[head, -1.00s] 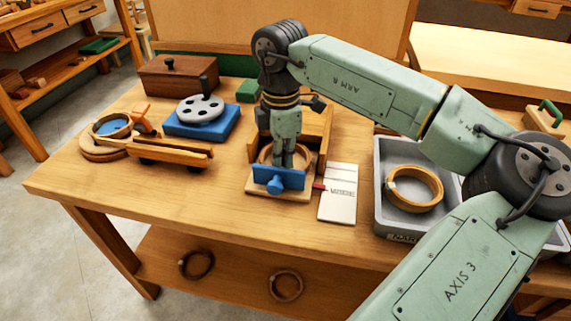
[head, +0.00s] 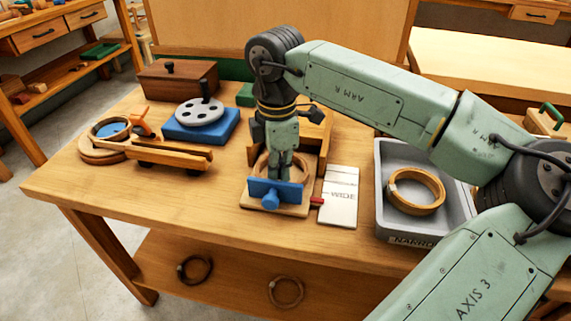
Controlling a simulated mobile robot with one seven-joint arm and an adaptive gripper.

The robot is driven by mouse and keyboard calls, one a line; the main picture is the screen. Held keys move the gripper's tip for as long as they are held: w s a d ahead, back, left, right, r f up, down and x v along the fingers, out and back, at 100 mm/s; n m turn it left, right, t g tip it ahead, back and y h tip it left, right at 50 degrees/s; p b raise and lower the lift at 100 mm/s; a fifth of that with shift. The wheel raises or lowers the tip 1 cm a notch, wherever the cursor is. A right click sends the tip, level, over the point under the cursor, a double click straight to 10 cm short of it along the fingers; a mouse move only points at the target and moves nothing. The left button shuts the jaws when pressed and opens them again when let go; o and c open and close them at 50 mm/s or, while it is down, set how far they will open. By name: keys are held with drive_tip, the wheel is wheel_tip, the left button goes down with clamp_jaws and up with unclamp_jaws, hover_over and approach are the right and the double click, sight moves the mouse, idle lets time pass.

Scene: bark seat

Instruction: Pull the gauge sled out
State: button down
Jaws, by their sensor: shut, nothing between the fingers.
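The gauge sled has a pale wooden base, an upright blue front plate with a round blue knob (head: 275,194), and a red pointer (head: 316,202) at its right side. It sits partly out of the front of a wooden housing (head: 318,135). A wooden ring (head: 259,166) is on it behind the blue plate. My gripper (head: 278,176) points straight down, shut and empty, in the ring area just behind the blue plate. Its tips are hidden by the plate, so I cannot tell whether they touch it. A white printed card (head: 340,200) lies to the right, beside the pointer.
A grey tray (head: 381,205) holding a wooden ring (head: 416,190) stands right of the card. To the left are a blue block with a grey holed disc (head: 200,111), wooden rails (head: 170,152) and a brown box (head: 178,82). The table front is clear.

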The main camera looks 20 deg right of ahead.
drive_tip(key=shift+s+a+f, duration=0.2)
drive_tip(key=shift+s+a, duration=0.1)
drive_tip(key=shift+s, duration=0.15)
drive_tip(key=shift+s+a+f, duration=0.15)
drive_tip(key=shift+s+a, duration=0.1)
drive_tip(key=shift+s, duration=0.15)
drive_tip(key=shift+w+d+r+p, duration=0.1)
drive_tip(key=shift+w+r+p, duration=0.1)
drive_tip(key=shift+r, duration=0.3)
drive_tip(key=shift+w+d+r+p, duration=0.1)
drive_tip(key=shift+r+p, duration=0.05)
drive_tip(key=shift+r, duration=0.3)
drive_tip(key=r+p, duration=0.1)
drive_tip(key=r, duration=0.2)
drive_tip(key=r+p, duration=0.1)
drive_tip(key=r, duration=0.1)
drive_tip(key=shift+w+d+r+p, duration=0.15)
drive_tip(key=shift+w+d+p, duration=0.05)
drive_tip(key=shift+w+p, duration=0.15)
